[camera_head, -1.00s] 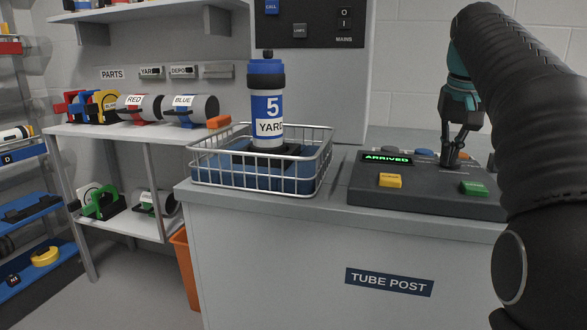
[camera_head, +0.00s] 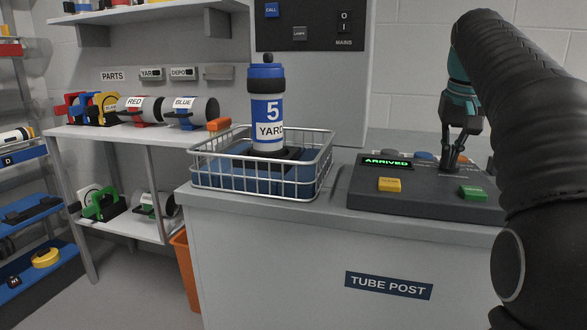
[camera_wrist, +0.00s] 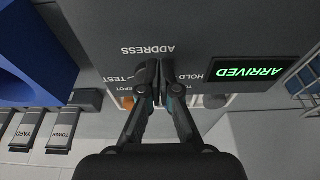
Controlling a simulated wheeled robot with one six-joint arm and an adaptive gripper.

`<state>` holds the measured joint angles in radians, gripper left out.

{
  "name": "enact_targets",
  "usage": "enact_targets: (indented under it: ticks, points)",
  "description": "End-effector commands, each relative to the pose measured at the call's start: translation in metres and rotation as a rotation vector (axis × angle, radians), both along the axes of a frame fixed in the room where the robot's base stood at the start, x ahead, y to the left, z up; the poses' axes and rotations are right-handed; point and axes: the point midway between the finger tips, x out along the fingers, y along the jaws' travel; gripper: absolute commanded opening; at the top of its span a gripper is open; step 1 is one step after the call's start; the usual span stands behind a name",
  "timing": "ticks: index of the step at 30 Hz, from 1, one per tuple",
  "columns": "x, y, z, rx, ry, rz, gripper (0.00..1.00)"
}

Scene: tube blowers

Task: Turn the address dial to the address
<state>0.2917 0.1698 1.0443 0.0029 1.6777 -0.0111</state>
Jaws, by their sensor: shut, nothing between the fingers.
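The address dial is not clearly visible; my gripper covers the spot below the printed word ADDRESS (camera_wrist: 147,49) in the wrist view. That view is upside down and shows the labels TEST (camera_wrist: 124,76), HOLD (camera_wrist: 198,75) and part of DEPOT around the fingers. My gripper (camera_head: 452,166) is shut and stands over the dark console (camera_head: 420,195); its fingertips show in the wrist view (camera_wrist: 157,68). I cannot tell whether they touch the dial or where it points. The console display (camera_head: 386,162) reads ARRIVED in green.
Yellow (camera_head: 389,185) and green (camera_head: 472,194) buttons sit on the console front. A wire basket (camera_head: 260,185) left of it holds an upright carrier (camera_head: 267,105) marked 5 YARD. YARD (camera_wrist: 26,130) and TOWER (camera_wrist: 62,131) tags are near the gripper in the wrist view.

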Motion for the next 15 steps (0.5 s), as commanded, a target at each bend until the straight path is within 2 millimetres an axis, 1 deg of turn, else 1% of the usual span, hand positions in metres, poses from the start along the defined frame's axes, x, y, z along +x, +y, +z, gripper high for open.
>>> enact_targets:
  ticks: [15]
  points:
    - [0.0037, -0.0031, 0.0, -0.001, -0.003, 0.0, 0.0]
